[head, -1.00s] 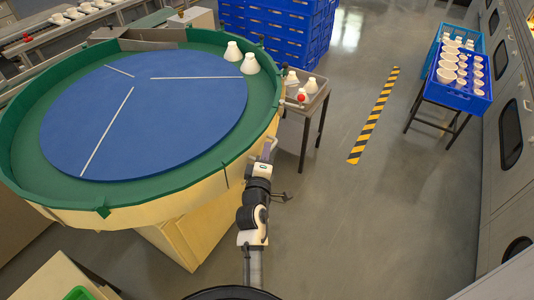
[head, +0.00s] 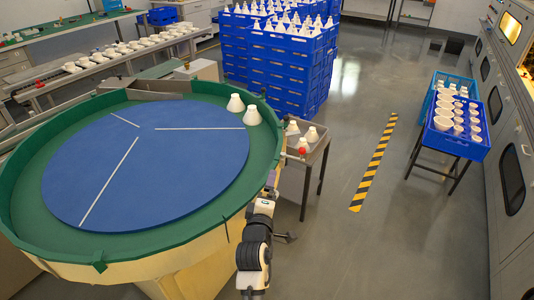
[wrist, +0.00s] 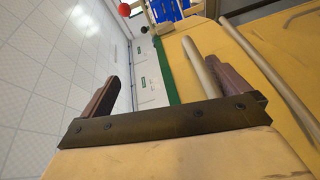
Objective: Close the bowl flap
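The large round bowl (head: 60,254) has a green rim and a blue disc (head: 150,185) inside, marked with pale lines. I cannot clearly make out the flap. A red ball knob (head: 303,151) shows by the bowl's right edge; a red ball (wrist: 124,9) and a black ball (wrist: 143,30) show at the top of the wrist view. My gripper (wrist: 165,75) is open beside the bowl's yellow outer wall (wrist: 275,45). A pale rod (wrist: 200,65) appears between its brown fingers, nearer the right one; contact cannot be told. In the head view the fingers are small and unclear.
Two white bulbs (head: 243,109) sit in the bowl's green channel. A small metal table (head: 318,152) with white bulbs stands right of the bowl. Blue crates (head: 285,75) are stacked behind.

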